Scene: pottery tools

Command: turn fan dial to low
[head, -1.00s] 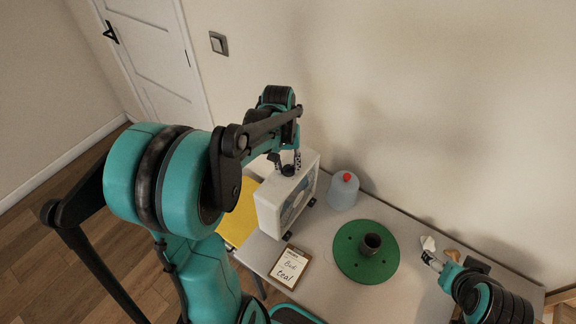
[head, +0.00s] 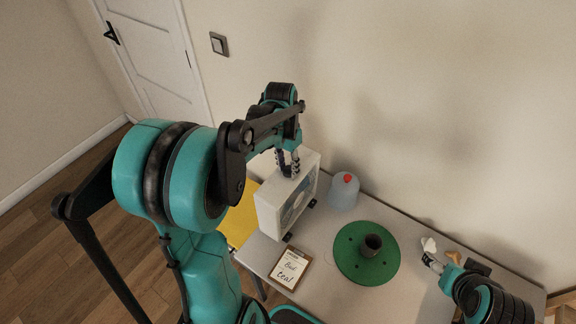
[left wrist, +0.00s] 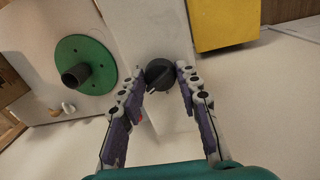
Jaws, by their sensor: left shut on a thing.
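The fan (head: 289,203) is a white box standing on the grey table, with its round grille on the side facing right. Its dark dial (left wrist: 160,74) is on top and shows in the left wrist view. My left gripper (head: 289,172) reaches down over the fan's top from above. In the left wrist view its fingertips (left wrist: 163,76) are on both sides of the dial, shut on it. In the head view the fingers mostly hide the dial. I cannot read any setting marks. My right gripper (head: 433,260) is at the table's right, beside a small white piece; its jaw opening is unclear.
A clear bottle with a red cap (head: 344,191) stands just right of the fan. A green wheel (head: 349,268) bears a dark cup (head: 371,243). A clipboard (head: 289,268) lies in front of the fan. A yellow thing (head: 238,219) is left of it.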

